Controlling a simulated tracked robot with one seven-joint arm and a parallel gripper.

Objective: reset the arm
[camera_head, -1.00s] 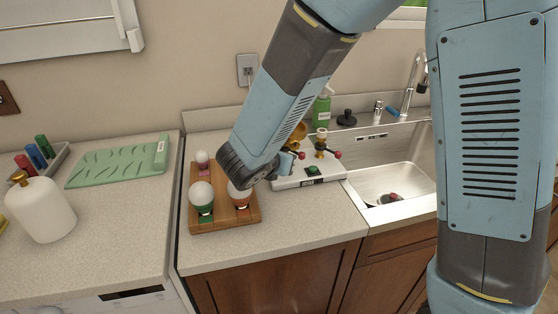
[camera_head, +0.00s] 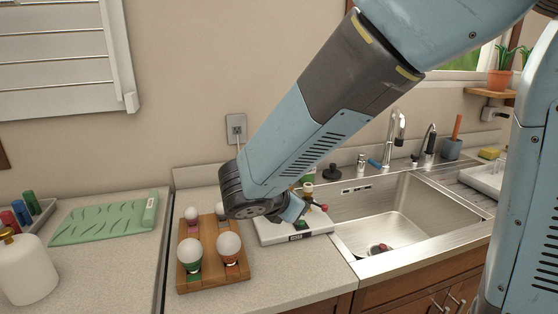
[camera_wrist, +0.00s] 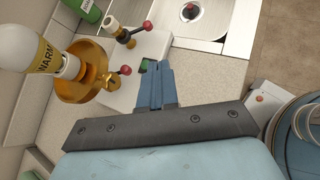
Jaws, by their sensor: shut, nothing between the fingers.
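My arm reaches from the upper right down to the counter in the head view. My gripper (camera_wrist: 157,82) shows in the wrist view with its two blue fingers together and nothing between them. In the head view its end (camera_head: 292,208) is partly hidden behind my wrist. It hangs over or near a white board (camera_head: 312,227) with fittings. In the wrist view, the board's gold socket (camera_wrist: 88,82) holds a bulb marked "WARM" (camera_wrist: 45,55), left of the fingers. I cannot tell whether the fingers touch the board.
A wooden tray (camera_head: 213,279) with several bulbs stands left of the board. A steel sink (camera_head: 430,205) with a faucet (camera_head: 392,140) lies to the right. A green mat (camera_head: 105,219) and a white bottle (camera_head: 27,268) are on the left counter. Bare counter lies in front.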

